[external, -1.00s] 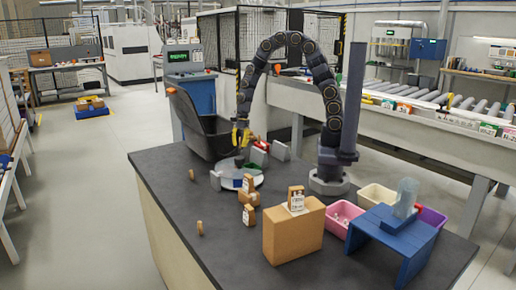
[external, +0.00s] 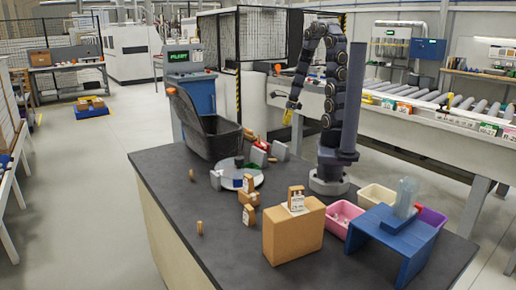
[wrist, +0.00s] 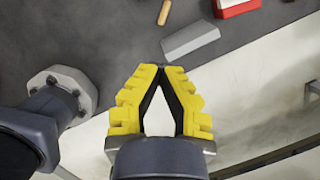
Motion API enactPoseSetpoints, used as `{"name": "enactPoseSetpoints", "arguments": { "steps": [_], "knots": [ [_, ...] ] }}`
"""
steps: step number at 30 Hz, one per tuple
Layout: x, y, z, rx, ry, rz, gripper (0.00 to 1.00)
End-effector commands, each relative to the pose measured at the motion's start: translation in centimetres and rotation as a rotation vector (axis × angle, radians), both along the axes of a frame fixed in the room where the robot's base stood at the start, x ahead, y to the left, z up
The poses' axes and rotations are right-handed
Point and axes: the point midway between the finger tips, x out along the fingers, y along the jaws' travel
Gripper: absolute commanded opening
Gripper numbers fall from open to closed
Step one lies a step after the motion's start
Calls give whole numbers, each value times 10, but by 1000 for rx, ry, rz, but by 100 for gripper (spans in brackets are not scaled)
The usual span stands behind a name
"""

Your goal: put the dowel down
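My gripper (wrist: 161,70) shows in the wrist view with its yellow fingertips drawn together and nothing visible between them. In the external view my gripper (external: 287,117) hangs high, beyond the back edge of the dark table and left of my upright arm. A small tan dowel (wrist: 165,12) lies on the dark table at the top of the wrist view, apart from my fingers. It lies near a grey block (wrist: 190,40) and a red box (wrist: 234,7). I cannot clearly pick out this dowel in the external view.
A black bin (external: 213,138) stands at the table's back left, beside a round pale plate (external: 258,180). A cardboard box (external: 293,236), a pink bin (external: 343,229) and a blue stand (external: 393,231) fill the front right. The table's left front is mostly clear.

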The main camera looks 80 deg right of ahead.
Motion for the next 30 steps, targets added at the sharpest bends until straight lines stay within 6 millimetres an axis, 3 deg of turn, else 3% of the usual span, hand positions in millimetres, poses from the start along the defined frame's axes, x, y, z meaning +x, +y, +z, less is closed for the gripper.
{"name": "enactPoseSetpoints", "arguments": {
  "steps": [23, 26, 30],
  "knots": [
    [2, 2, 1, -2, -3, 24, 0],
    [11, 18, 9, -14, -16, 173, 0],
    [28, 72, 36, -60, -56, 670, 0]
  ]
}}
